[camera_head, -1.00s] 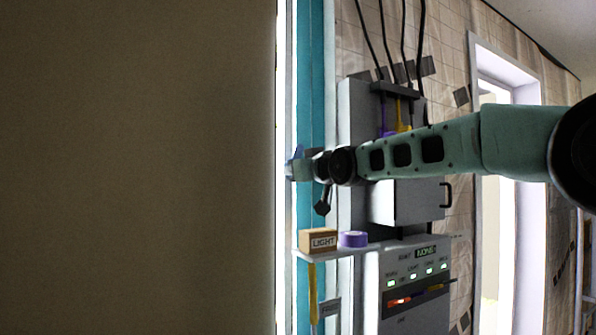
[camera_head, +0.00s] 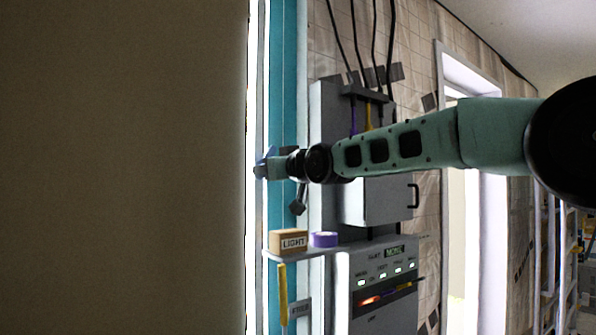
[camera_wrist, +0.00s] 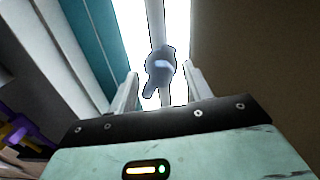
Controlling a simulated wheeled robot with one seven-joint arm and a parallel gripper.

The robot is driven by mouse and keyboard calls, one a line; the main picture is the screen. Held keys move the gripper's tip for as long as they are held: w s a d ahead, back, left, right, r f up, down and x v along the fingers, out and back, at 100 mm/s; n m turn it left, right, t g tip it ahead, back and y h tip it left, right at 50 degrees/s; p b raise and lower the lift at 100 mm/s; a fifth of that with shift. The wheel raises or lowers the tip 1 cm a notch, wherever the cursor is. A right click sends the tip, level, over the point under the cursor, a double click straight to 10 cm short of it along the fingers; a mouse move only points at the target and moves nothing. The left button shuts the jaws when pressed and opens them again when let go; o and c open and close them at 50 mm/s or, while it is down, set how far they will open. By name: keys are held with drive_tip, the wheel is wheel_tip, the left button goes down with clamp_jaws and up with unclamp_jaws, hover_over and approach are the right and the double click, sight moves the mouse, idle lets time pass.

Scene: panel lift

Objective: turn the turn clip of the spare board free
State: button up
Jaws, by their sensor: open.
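The blue-grey turn clip (camera_wrist: 160,68) shows in the wrist view on a pale upright strip, with a short lever pointing down. My gripper (camera_wrist: 161,88) is open, with one finger on each side of the clip in the picture. I cannot tell whether either finger touches it. In the head view my gripper (camera_head: 262,169) reaches left to the bright gap beside the large brown panel. A bit of blue, probably the clip, shows at its tip. I cannot make out for sure which surface is the spare board.
The large brown panel (camera_head: 120,170) fills the left of the head view. Below my arm, a small shelf (camera_head: 290,253) holds a LIGHT box (camera_head: 289,241) and a purple roll (camera_head: 323,239). A grey cabinet (camera_head: 385,203) stands behind the arm, above a lit control panel (camera_head: 385,285).

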drive_tip(key=b+v, duration=0.1)
drive_tip(key=v, duration=1.4)
drive_tip(key=shift+s, duration=0.2)
drive_tip(key=shift+d, duration=0.15)
drive_tip(key=s+f+g+h, duration=0.35)
drive_tip(key=s+f, duration=0.25)
drive_tip(key=f, duration=0.7)
drive_tip(key=s+f+g+h, duration=0.2)
drive_tip(key=s+f+g, duration=0.2)
drive_tip(key=s+f, duration=0.55)
drive_tip(key=s+d+f+g+h, duration=0.2)
drive_tip(key=s+d+f+g, duration=0.1)
drive_tip(key=s+f, duration=0.6)
drive_tip(key=s+d+f+g+h, duration=0.2)
drive_tip(key=s+d+f+g, duration=0.2)
drive_tip(key=s+f, duration=0.5)
drive_tip(key=s+d, duration=0.2)
drive_tip(key=shift+d+f, duration=0.25)
drive_tip(key=shift+d, duration=0.1)
